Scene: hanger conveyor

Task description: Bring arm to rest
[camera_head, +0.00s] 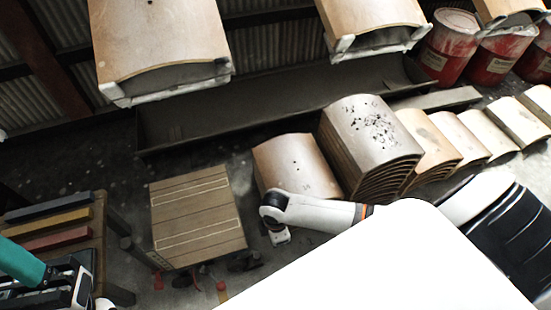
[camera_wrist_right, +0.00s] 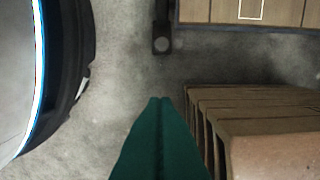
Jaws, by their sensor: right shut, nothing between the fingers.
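My right gripper (camera_wrist_right: 161,102) shows in the right wrist view with its two teal fingers pressed together and nothing between them. It is above the grey floor, beside the stacked curved panels (camera_wrist_right: 265,135) at the right. In the head view my white right arm comes in from the right and bends down beside the panel stacks; its fingers are hidden there. My left gripper (camera_head: 22,264) is at the bottom left edge of the head view. Only part of its teal finger and black body shows, so its opening cannot be told.
A wooden-topped cart (camera_head: 197,215) stands left of my right arm. Curved panel stacks (camera_head: 370,140) line up to the right. A rack with coloured bars (camera_head: 50,222) is at left. Curved panels (camera_head: 160,40) hang overhead, with red drums (camera_head: 449,47) at back right. A dark trough (camera_head: 270,102) runs behind.

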